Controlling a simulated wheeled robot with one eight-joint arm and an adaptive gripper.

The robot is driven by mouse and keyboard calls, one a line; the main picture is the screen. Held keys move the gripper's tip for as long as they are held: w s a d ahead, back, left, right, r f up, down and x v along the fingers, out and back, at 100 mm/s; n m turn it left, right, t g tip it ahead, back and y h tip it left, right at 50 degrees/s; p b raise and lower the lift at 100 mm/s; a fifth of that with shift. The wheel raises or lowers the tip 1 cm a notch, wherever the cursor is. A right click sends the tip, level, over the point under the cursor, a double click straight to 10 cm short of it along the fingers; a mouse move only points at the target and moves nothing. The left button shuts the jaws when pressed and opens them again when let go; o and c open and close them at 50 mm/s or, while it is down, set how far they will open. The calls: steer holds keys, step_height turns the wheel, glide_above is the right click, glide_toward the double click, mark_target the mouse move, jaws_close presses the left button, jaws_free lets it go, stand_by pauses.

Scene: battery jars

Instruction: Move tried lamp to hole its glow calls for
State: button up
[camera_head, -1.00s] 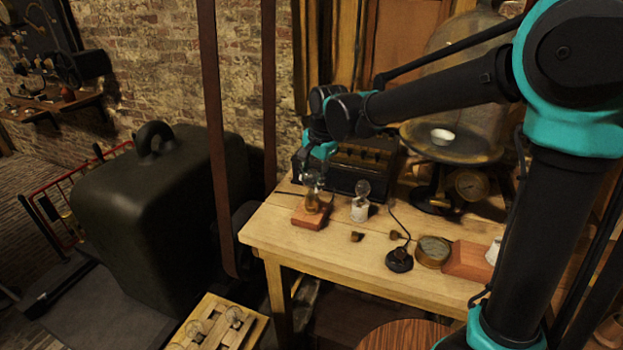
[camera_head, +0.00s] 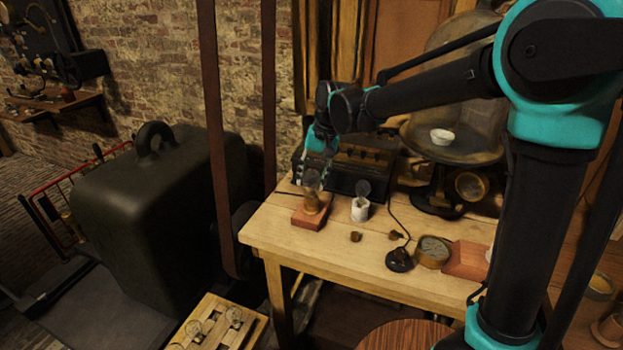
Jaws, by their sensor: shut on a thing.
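A glass lamp (camera_head: 312,181) is in the brass socket (camera_head: 312,203) of a red-brown wooden block (camera_head: 308,218), at the left end of the table. My gripper (camera_head: 316,172) points down at its top and is shut on it, though the fingers are small and blurred here. I cannot make out any clear glow. A second clear lamp (camera_head: 363,188) stands upright in a white holder (camera_head: 360,210) to the right. A pale wooden rack (camera_head: 250,332) with several round glass tops in it is low at the bottom left, partly cut off.
The wooden table (camera_head: 290,242) also bears a dark box (camera_head: 345,175) behind the lamps, a black knob with a cord (camera_head: 399,261), a brass gauge (camera_head: 433,249) and small brown pieces. A big dark weight (camera_head: 150,215) stands left. A brown strap (camera_head: 216,130) hangs between.

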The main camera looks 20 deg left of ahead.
steer(key=shift+n, duration=0.9)
steer(key=shift+v, duration=0.8)
steer(key=shift+a+r, duration=0.2)
steer(key=shift+r, duration=0.1)
steer(key=shift+r, duration=0.15)
steer(key=shift+a+v, duration=0.2)
steer(key=shift+v, duration=0.6)
steer(key=shift+a+v, duration=0.15)
steer(key=shift+v, duration=0.65)
steer(key=shift+a+v, duration=0.2)
steer(key=shift+v, duration=0.6)
steer(key=shift+s+r, duration=0.1)
steer(key=shift+r, duration=0.05)
